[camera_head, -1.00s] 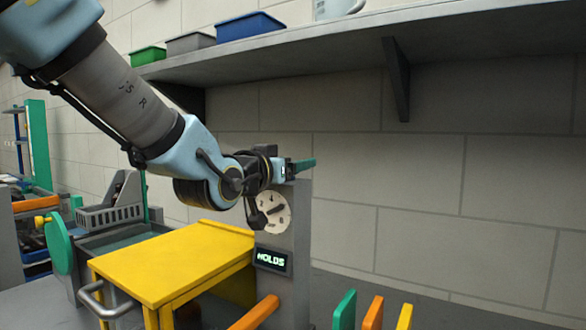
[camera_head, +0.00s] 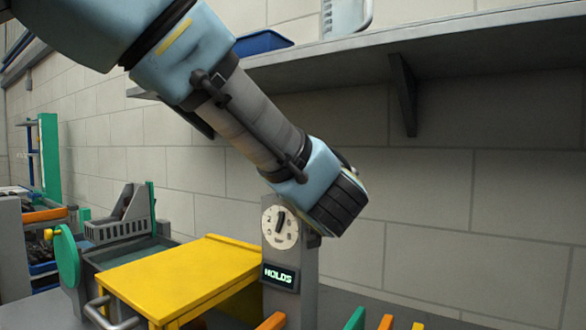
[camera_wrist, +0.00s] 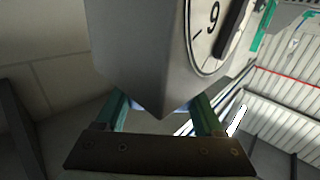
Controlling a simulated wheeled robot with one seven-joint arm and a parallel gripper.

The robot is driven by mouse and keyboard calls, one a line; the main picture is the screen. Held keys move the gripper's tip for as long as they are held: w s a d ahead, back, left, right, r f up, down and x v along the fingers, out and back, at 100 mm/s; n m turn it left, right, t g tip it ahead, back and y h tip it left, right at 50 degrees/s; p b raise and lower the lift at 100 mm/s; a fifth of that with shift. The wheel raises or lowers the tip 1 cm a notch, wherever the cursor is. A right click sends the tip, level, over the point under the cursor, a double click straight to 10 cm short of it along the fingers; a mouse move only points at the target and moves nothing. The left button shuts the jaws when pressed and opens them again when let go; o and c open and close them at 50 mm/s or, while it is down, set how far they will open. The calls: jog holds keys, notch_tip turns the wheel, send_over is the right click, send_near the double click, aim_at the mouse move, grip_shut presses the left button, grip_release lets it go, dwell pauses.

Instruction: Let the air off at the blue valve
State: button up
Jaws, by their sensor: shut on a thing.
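A grey post (camera_head: 303,268) carries a round white dial (camera_head: 290,238) with a black needle pointing about straight up, and a small screen (camera_head: 279,275) reading HOLDS. No blue valve shows in either view. In the head view my wrist covers my gripper at the right of the post's top. In the wrist view my gripper (camera_wrist: 162,113) has its teal fingers on either side of a corner of the post (camera_wrist: 140,55). The post hides the fingertips and what they are shut on. Part of the dial (camera_wrist: 207,40) shows there, close by.
A yellow table-like stand (camera_head: 185,275) is left of the post, with a grey bin (camera_head: 120,228) and green wheel (camera_head: 66,262) farther left. A shelf (camera_head: 450,38) with a blue tray (camera_head: 262,42) runs above. Green and orange uprights (camera_head: 356,318) stand at front right.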

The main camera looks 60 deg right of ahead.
jog(key=n+t+y, duration=0.1)
jog(key=n+t+y+p, duration=0.1)
jog(key=y, duration=0.1)
jog(key=n+t+y, duration=0.1)
jog(key=y, duration=0.1)
jog(key=shift+w+a+r+n+p, duration=0.1)
jog(key=shift+w+a+n+p, duration=0.1)
jog(key=shift+a+n+p, duration=0.2)
jog(key=shift+w+a+n+t+y+p, duration=0.1)
jog(key=shift+a+n+t+y+p, duration=0.15)
jog(key=shift+n+y, duration=0.5)
jog(key=shift+w+a+n+t+y+p, duration=0.15)
jog(key=shift+n+t+y, duration=0.25)
jog(key=shift+y, duration=0.65)
jog(key=shift+s+a+n+t+y+p, duration=0.1)
jog(key=shift+n+t+y+p, duration=0.15)
jog(key=shift+n+y, duration=0.55)
jog(key=shift+w+y, duration=0.1)
jog(key=shift+y, duration=0.3)
jog(key=o, duration=1.4)
jog(key=shift+s, duration=0.35)
jog(key=s+b, duration=0.1)
jog(key=s, duration=0.2)
jog(key=s+b, duration=0.1)
jog(key=s, duration=0.2)
jog(key=s+a+b, duration=0.1)
jog(key=s, duration=0.3)
jog(key=shift+b, duration=0.4)
